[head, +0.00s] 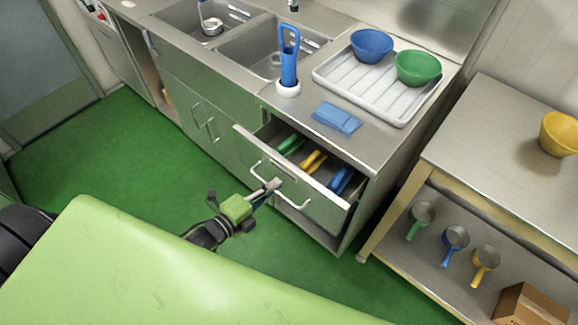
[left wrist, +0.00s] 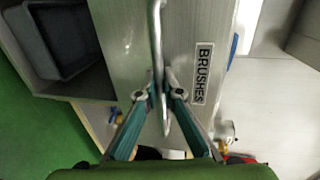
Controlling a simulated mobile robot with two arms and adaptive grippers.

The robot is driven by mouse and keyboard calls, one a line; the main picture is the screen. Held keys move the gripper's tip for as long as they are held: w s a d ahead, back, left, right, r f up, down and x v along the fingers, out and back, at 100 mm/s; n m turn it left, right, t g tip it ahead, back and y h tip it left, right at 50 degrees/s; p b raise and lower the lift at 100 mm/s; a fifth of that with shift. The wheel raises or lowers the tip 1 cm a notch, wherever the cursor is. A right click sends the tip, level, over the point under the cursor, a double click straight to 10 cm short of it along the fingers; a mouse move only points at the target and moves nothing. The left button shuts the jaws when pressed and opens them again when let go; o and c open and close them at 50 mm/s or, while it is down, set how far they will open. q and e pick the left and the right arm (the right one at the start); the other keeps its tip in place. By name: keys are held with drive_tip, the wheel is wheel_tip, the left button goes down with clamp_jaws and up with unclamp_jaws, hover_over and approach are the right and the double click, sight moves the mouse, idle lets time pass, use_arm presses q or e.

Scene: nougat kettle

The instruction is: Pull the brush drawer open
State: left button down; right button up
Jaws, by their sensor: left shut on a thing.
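The brush drawer (head: 325,208) stands open below the counter in the head view. Inside it lie a green brush (head: 291,146), a yellow brush (head: 313,161) and a blue brush (head: 341,180). My left gripper (head: 273,185) is shut on the drawer handle (head: 295,203), near the middle of the bar. In the left wrist view, the fingers of the left gripper (left wrist: 161,95) close around the handle bar (left wrist: 156,40), beside the "BRUSHES" label (left wrist: 202,73). The fingers hide part of the bar. My right gripper is not in view.
A side table (head: 490,135) stands to the right. Green floor (head: 105,160) is free at the left.

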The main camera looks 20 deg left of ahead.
use_arm(q)
drive_tip(key=f+p+v, duration=0.2)
drive_tip(key=f+v, duration=0.1)
drive_tip(key=v, duration=1.3)
drive_tip(key=shift+s+f, duration=0.3)
drive_tip(key=shift+s, duration=0.2)
drive_tip(key=shift+a, duration=0.1)
drive_tip(key=c, duration=2.2)
unclamp_jaws()
drive_tip(key=v, duration=1.2)
